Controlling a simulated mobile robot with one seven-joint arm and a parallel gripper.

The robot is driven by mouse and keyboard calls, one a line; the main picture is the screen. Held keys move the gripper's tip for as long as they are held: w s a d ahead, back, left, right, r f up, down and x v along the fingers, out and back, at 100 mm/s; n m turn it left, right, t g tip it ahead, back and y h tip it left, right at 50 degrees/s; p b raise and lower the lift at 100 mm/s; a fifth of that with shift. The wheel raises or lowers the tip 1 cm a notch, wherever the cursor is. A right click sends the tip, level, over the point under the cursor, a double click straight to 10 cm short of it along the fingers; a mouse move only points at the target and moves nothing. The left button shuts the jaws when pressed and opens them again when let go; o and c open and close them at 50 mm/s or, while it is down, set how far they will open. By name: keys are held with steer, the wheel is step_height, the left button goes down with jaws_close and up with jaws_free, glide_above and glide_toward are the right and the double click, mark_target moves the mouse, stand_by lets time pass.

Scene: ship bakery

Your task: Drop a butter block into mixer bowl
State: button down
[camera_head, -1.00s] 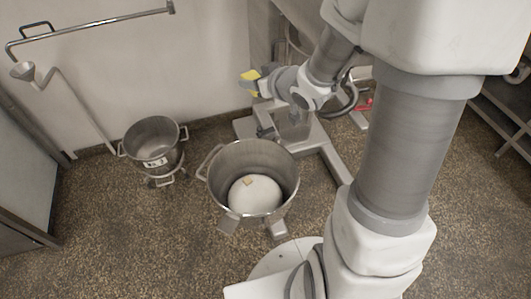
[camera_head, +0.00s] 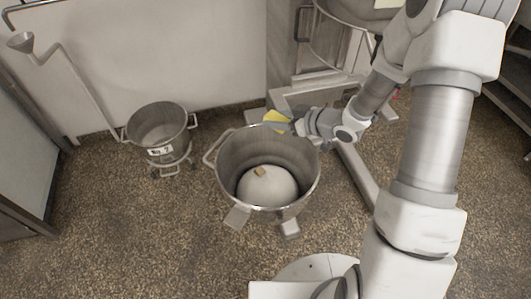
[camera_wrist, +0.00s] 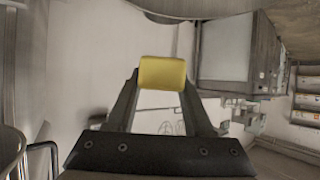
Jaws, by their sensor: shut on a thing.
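A yellow butter block (camera_wrist: 162,73) is clamped between the fingertips of my gripper (camera_wrist: 160,85) in the wrist view. In the head view the butter block (camera_head: 277,118) shows at the end of my gripper (camera_head: 280,127), by the far rim of the large metal mixer bowl (camera_head: 228,160). Whether it is over the opening or just outside the rim I cannot tell. Inside the bowl lies a pale rounded mass (camera_head: 268,187) with a small tan piece (camera_head: 259,171) on top.
A smaller metal bowl (camera_head: 158,125) with a label stands on a wheeled base to the left. The mixer's metal frame (camera_head: 352,170) is behind and right of the large bowl. Speckled floor (camera_head: 120,230) is clear at the front left. A wall pipe (camera_head: 75,80) runs at the left.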

steer(key=a+f+n+b, duration=0.1)
steer(key=f+b, duration=0.3)
steer(key=f, duration=0.3)
steer(key=s+a+f+n+g+y+b, duration=0.1)
steer(key=a+f+b, duration=0.1)
steer(key=f+b, duration=0.2)
step_height(320, 180, down, 3)
steer(key=shift+s+a+r+g, duration=0.15)
steer(key=shift+s+a+g, duration=0.1)
steer(key=shift+g, duration=0.05)
steer(key=shift+c, duration=1)
jaws_free()
steer(key=p+v, duration=0.5)
steer(key=v, duration=1.2)
steer(key=shift+d+p, duration=0.3)
steer(key=shift+p, duration=0.05)
